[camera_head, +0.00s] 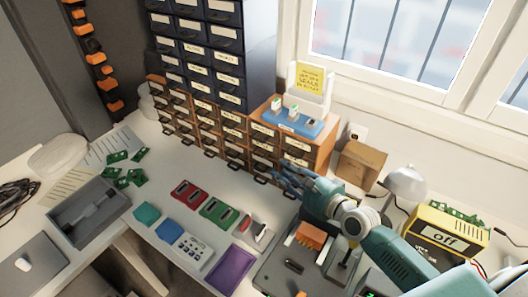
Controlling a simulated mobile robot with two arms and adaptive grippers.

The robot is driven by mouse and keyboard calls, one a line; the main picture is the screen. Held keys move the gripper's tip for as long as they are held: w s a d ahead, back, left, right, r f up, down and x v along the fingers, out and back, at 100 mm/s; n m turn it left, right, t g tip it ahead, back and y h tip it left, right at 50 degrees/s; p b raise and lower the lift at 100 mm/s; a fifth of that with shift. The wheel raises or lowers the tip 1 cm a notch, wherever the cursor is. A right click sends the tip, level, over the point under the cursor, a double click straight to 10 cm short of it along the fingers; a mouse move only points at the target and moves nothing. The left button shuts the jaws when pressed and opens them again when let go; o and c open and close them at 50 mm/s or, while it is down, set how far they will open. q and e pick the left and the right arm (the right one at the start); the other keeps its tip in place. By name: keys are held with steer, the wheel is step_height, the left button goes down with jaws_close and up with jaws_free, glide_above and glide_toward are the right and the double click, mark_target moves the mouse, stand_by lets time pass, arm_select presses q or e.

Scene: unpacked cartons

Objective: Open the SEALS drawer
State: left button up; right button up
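A wooden drawer cabinet (209,127) with several small labelled drawers stands at the back of the bench. Its labels are too small to read, so I cannot tell which one is the SEALS drawer. No drawer in view is clearly pulled out. My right gripper (280,178) is in front of the cabinet's lower right drawers and hides part of them. Its fingers are close to the drawer handles, but I cannot tell whether they touch one or how far apart they are. My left gripper is not in view.
A dark drawer tower (260,48) stands on the wooden cabinet. A blue tray (298,126) and a yellow note (310,78) are on its right. A cardboard box (360,163) stands beside it. Small coloured cases (187,194) and a grey tray (68,236) lie in front.

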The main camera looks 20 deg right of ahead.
mark_target(260, 156)
steer(key=x, duration=1)
steer(key=shift+a, duration=0.2)
steer(key=shift+w, duration=0.1)
jaws_close()
steer(key=shift+r, duration=0.1)
